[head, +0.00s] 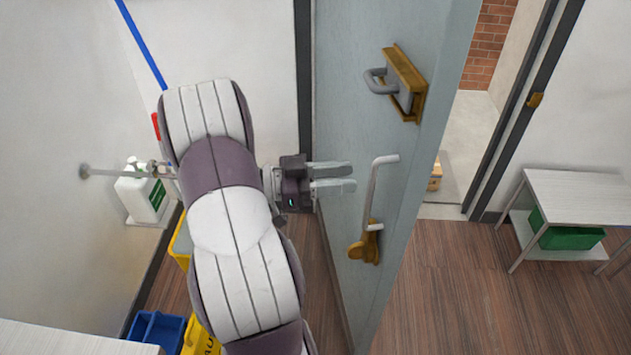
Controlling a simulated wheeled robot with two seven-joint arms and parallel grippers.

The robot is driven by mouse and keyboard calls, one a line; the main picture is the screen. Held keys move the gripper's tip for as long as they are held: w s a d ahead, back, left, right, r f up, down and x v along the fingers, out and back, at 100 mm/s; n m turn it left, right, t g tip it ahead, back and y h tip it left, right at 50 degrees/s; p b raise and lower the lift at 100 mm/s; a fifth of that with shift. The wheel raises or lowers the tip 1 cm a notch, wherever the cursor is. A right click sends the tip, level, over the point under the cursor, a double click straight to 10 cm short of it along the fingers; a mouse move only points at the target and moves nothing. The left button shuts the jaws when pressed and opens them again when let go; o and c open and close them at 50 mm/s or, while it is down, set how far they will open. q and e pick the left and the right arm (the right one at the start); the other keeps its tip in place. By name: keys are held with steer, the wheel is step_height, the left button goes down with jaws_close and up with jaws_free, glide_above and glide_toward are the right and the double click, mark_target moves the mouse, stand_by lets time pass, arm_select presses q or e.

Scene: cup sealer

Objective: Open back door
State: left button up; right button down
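The grey-blue back door (350,120) stands swung open, with a doorway visible past its right edge. It carries a grey lever handle (373,190) on a brass mount low on its face. A second grey handle on a brass plate (405,85) sits higher up. My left gripper (352,177) is in front of the door face, left of the lever handle and apart from it. Its two fingers point right with a narrow gap between them and nothing held. Whether the fingers touch the door face cannot be told. My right gripper is out of view.
The doorway opens onto a pale floor (470,140) and a brick wall (488,45). A white table (580,190) with a green bin (570,237) stands at right. A blue bin (155,330) and yellow items are at lower left. Wood floor (450,300) is clear right of the door.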

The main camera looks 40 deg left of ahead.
arm_select(q)
steer(key=v, duration=0.6)
steer(key=shift+b, duration=0.4)
steer(key=shift+s, duration=0.1)
steer(key=shift+f, duration=0.1)
